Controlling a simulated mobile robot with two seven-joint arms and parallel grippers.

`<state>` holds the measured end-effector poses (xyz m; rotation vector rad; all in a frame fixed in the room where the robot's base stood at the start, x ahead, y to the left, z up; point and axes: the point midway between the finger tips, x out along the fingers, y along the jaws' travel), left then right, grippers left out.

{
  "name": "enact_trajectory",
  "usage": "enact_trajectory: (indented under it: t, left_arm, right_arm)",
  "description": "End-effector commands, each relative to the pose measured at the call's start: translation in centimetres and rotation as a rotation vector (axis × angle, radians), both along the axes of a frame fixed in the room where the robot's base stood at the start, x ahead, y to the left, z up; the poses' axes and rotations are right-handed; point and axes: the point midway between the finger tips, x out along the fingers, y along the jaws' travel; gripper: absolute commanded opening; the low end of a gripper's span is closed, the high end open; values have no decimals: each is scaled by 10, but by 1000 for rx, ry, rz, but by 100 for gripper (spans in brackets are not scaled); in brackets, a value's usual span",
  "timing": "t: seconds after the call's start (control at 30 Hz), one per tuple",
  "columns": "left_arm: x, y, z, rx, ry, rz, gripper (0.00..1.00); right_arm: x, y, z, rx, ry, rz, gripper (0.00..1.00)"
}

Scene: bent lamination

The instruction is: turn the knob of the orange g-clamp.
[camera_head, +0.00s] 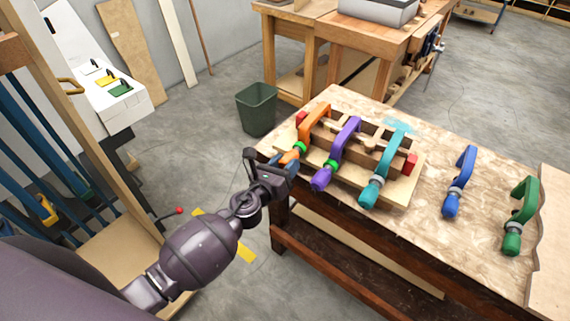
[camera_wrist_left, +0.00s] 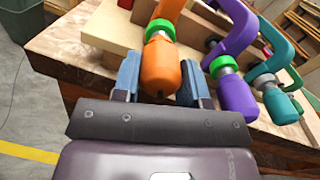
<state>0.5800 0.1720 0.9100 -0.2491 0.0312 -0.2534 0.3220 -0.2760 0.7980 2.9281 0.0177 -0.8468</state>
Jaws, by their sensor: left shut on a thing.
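The orange g-clamp (camera_head: 318,118) sits at the left end of the wooden form (camera_head: 405,189) on the table, its knob facing my side. Its orange knob (camera_wrist_left: 160,68) stands between the blue fingers of my left gripper (camera_wrist_left: 160,85) in the left wrist view, below a green collar (camera_wrist_left: 160,29). My left gripper (camera_head: 285,162) also shows in the head view at the table's left front corner, and it is shut on the knob. The knob's far side is hidden. My right gripper is not in view.
A purple clamp (camera_head: 339,153) and a teal clamp (camera_head: 383,167) stand on the form to the right of the orange one, the purple close by. Blue (camera_head: 460,181) and green (camera_head: 521,215) clamps lie farther right. A green bin (camera_head: 257,108) stands on the floor behind.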

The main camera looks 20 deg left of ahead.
Motion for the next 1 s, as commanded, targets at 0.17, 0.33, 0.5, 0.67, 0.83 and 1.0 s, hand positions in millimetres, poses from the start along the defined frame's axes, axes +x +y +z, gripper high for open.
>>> enact_trajectory:
  t: [0.17, 0.33, 0.5, 0.67, 0.83, 1.0]
  left_arm:
    - [2, -1, 4, -2, -8, -1, 16]
    - [2, -1, 4, -3, -6, 0, 58]
    - [1, 0, 2, -3, -3, 0, 65]
    - [0, 0, 1, -2, -1, 0, 65]
    - [-12, 3, 0, -1, -1, 0, 65]
    - [-39, 11, -1, -2, 1, 0, 65]
  right_arm:
    - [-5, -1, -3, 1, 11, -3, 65]
    - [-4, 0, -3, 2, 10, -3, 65]
    - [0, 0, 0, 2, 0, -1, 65]
    - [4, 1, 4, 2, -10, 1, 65]
    - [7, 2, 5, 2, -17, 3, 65]
    - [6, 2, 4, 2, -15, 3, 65]
